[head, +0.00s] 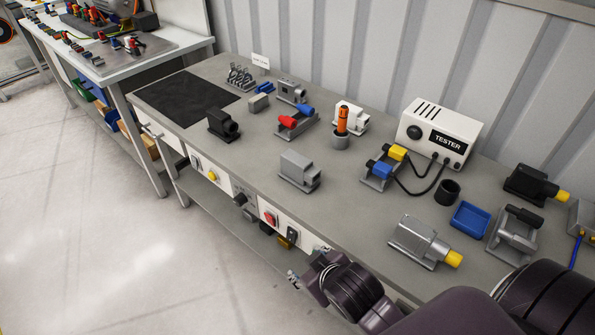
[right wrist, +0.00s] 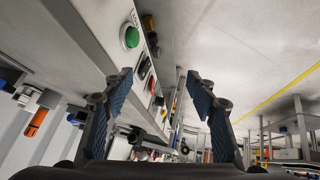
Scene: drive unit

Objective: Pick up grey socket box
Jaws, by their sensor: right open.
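Several grey boxes stand on the workbench (head: 352,218) in the head view, and I cannot tell for sure which is the grey socket box. A plain stepped grey box (head: 300,170) stands near the middle front edge. A small grey box (head: 259,103) and a grey box with round openings (head: 291,90) stand farther back. My right gripper (head: 309,266) is by the bench's front edge, apart from all of these boxes. In the right wrist view its two fingers (right wrist: 160,85) are spread with nothing between them. My left gripper is not in view.
A white tester (head: 438,132) with cables stands at the back right. A grey unit with a yellow tip (head: 425,242) and a blue tray (head: 469,218) are at the right. Buttons and switches line the front panel (head: 240,197). A black mat (head: 187,98) lies at the left end.

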